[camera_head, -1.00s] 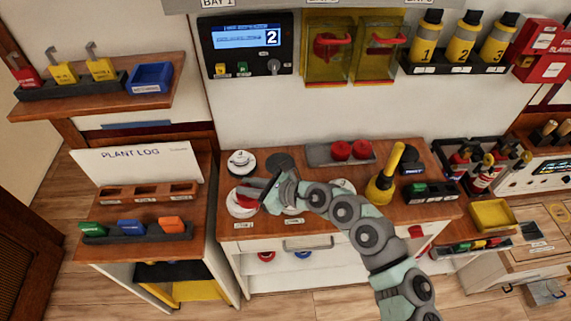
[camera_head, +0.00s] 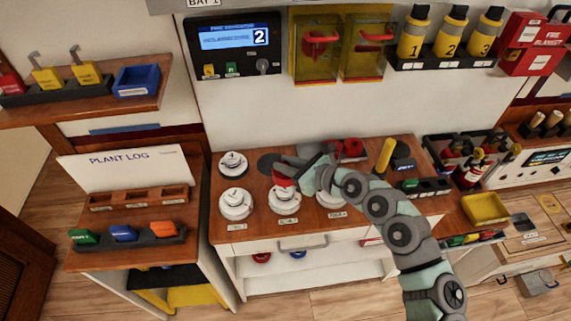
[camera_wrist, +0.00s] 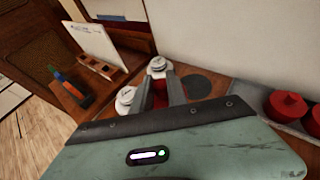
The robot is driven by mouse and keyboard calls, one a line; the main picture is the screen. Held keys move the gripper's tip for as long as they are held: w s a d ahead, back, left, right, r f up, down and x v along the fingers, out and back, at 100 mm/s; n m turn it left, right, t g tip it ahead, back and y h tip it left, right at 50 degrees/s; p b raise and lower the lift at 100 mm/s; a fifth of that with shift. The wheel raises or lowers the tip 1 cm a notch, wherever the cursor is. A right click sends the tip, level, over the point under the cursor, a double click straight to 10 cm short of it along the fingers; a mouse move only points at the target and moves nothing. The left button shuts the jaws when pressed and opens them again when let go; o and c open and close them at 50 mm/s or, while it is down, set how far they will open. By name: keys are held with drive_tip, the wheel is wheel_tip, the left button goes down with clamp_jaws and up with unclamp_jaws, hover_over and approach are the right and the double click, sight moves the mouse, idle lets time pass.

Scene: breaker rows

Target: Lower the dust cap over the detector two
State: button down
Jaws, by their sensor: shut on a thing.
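My gripper (camera_head: 284,177) is shut on a red dust cap (camera_head: 283,181). The red cap also shows between the fingers in the wrist view (camera_wrist: 160,93). In the head view the cap appears just above the white front-middle detector (camera_head: 284,202); I cannot tell whether they touch. Other white detectors stand at the front left (camera_head: 235,204), back left (camera_head: 232,163) and front right (camera_head: 329,199), the last partly behind my arm. Their numbers are too small to read surely, so I cannot tell which is detector two.
A grey tray (camera_wrist: 258,110) with two red caps (camera_wrist: 287,105) stands at the back right of the wooden bench top. A dark disc (camera_head: 268,163) lies behind the detectors. A yellow upright tool (camera_head: 386,155) stands to the right. The panel display (camera_head: 229,37) shows 2.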

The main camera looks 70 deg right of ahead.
drive_tip(key=b, duration=0.4)
hover_over(286, 190)
drive_tip(key=shift+w+f, duration=0.1)
drive_tip(key=shift+f, duration=2.9)
drive_tip(key=shift+f+b, duration=1.15)
drive_tip(key=shift+f, duration=0.35)
drive_tip(key=c, duration=1.2)
unclamp_jaws()
drive_tip(key=shift+c, duration=0.2)
drive_tip(key=b+v, duration=0.1)
drive_tip(key=v, duration=1)
drive_tip(key=shift+d+r, duration=0.1)
